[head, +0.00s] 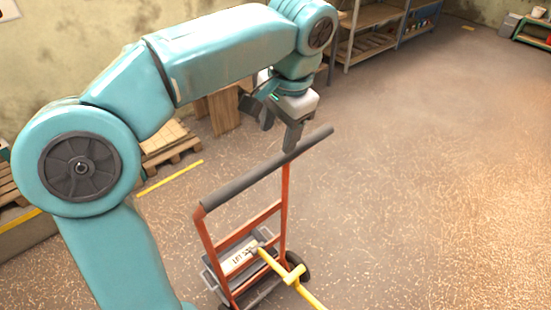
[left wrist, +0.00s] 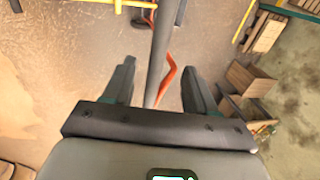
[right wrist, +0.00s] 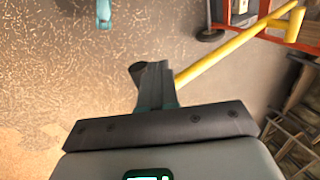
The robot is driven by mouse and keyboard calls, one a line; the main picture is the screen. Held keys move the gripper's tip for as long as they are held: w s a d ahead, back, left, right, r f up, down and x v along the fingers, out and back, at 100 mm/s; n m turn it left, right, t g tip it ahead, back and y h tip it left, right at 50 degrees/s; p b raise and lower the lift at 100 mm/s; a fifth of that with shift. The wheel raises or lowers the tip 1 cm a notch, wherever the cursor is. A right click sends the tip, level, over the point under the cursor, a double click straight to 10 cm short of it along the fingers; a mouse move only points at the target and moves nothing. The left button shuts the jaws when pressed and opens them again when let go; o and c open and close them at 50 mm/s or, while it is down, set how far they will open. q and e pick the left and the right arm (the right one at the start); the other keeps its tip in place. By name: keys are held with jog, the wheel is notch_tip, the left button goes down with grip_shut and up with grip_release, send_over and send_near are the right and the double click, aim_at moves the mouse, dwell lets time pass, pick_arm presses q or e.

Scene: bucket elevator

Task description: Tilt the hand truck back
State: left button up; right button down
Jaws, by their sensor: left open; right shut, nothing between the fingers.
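The red hand truck (head: 284,205) stands upright on the floor in the head view, with a dark bar handle (head: 235,183) across its top. My left gripper (head: 278,136) is open at the handle's far end. In the left wrist view the handle (left wrist: 163,40) runs between the two spread fingers (left wrist: 158,70); I cannot tell whether either touches it. A grey bin (head: 222,268) with a white label sits low on the truck. My right gripper (right wrist: 154,84) is shut and empty in the right wrist view; it does not show in the head view.
A yellow bar (head: 272,262) with a crosspiece reaches in front of the truck; it also shows in the right wrist view (right wrist: 225,53). Pallets (head: 172,147) and shelving (head: 365,35) stand along the wall. The floor to the right is clear.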

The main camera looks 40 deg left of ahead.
aim_at(272, 161)
pick_arm(q)
jog(key=f, duration=0.3)
jog(key=a+f, duration=0.1)
jog(key=f, duration=0.2)
jog(key=a+f, duration=0.1)
jog(key=f, duration=0.2)
jog(key=shift+w+f, duration=0.15)
jog(key=shift+f, duration=0.1)
grip_shut()
